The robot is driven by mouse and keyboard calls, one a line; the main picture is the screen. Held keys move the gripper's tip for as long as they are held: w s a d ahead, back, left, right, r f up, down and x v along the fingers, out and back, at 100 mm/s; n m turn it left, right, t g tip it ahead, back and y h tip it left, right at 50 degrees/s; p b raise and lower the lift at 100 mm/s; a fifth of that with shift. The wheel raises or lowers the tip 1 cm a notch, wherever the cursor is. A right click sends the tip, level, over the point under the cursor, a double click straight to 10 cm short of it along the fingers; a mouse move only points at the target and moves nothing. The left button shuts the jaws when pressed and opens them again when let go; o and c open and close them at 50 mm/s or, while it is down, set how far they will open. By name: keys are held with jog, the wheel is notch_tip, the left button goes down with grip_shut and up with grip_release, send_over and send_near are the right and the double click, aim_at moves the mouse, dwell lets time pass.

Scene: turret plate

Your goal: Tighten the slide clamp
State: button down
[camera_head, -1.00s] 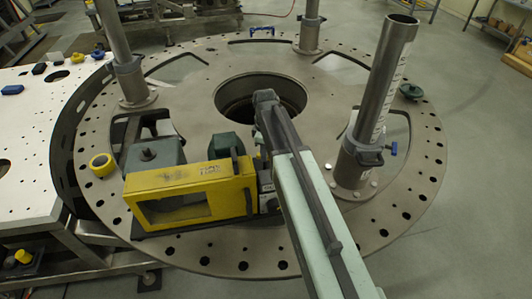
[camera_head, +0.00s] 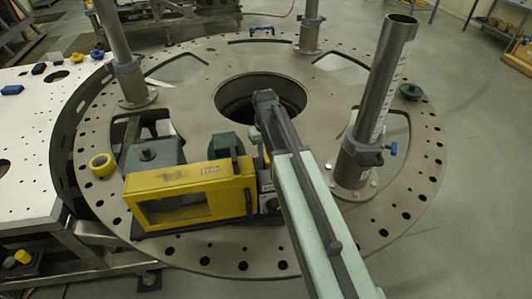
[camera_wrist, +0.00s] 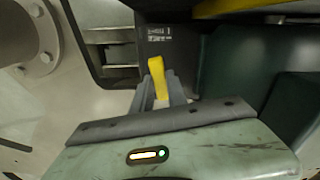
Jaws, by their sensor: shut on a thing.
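A yellow lever (camera_wrist: 157,78), which looks like the slide clamp's handle, stands up from a dark block with a small white label in the wrist view. My gripper (camera_wrist: 163,92) is shut on this lever, with one grey finger on either side of it. The lever's lower end is hidden between the fingers. In the head view a yellow-framed unit with a window (camera_head: 188,210) stands on the round plate (camera_head: 330,255), left of my arm. My arm hides the clamp and the gripper's tips there.
A grey post (camera_head: 384,90) in a collar stands right of my arm. Two more posts stand at the back. A dark green block (camera_head: 225,144) and a grey housing (camera_head: 152,158) sit behind the yellow unit. A yellow roll (camera_head: 102,165) lies at the left. The plate has a large central hole.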

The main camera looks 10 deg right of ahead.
jog(key=shift+m, duration=1.1)
jog(key=c, duration=1.3)
grip_release()
jog(key=shift+r, duration=0.1)
notch_tip(320, 180, up, 8)
jog(key=p, duration=0.8)
jog(key=shift+f, duration=0.2)
